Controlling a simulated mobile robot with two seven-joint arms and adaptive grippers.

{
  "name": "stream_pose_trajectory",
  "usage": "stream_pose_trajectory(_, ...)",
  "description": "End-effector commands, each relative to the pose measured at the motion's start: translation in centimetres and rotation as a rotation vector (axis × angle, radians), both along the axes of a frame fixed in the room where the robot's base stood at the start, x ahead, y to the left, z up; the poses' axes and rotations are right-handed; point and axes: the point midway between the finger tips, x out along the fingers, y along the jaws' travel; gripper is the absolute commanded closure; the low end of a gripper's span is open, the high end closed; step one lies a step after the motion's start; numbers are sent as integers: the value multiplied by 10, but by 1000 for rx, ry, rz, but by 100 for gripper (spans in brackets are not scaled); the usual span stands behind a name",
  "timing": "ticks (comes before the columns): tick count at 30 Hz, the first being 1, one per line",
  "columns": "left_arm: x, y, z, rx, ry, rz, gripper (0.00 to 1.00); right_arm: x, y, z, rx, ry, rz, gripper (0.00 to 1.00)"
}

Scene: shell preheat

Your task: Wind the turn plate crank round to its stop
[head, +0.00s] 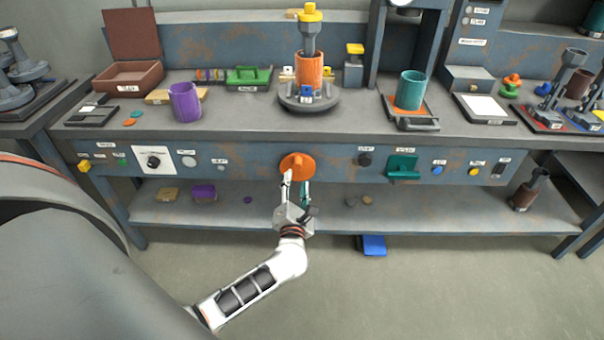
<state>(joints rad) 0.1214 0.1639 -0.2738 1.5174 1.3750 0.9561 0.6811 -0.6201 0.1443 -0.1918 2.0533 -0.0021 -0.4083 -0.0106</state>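The turn plate (325,101) is a dark round plate on the bench top, at the centre of the head view. An orange cylinder (309,72) stands on it with a grey, yellow-topped tool (309,32) upright in it. The crank (299,162) is an orange disc on the bench's front panel below the plate. My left gripper (296,184) is just below the crank with its fingers pointing up at it. The fingers are apart with a gap between them. One fingertip overlaps the crank's lower left edge; I cannot tell whether it touches. My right gripper is out of view.
A purple cup (185,103) stands left of the plate and a teal cup (410,90) right of it. The panel carries a black dial (154,162) and a teal bracket (402,167). A lower shelf (335,223) runs behind my arm. The floor in front is mostly clear.

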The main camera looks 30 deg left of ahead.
Motion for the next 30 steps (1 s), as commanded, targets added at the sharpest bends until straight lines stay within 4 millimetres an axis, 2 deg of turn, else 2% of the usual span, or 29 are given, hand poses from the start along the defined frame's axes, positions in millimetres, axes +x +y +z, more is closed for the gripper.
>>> stream_pose_trajectory(6,29,18,1,5,-1,-1,62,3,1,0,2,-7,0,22)
stream_pose_trajectory(12,51,31,0,5,1,-2,62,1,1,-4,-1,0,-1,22)
stream_pose_trajectory(24,59,36,1,5,0,-2,62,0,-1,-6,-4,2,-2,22)
stream_pose_trajectory(25,59,36,1,5,0,-2,64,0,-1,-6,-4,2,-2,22)
stream_pose_trajectory(29,59,36,1,5,0,-2,98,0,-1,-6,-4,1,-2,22)
stream_pose_trajectory(30,59,36,1,5,0,-2,100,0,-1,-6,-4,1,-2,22)
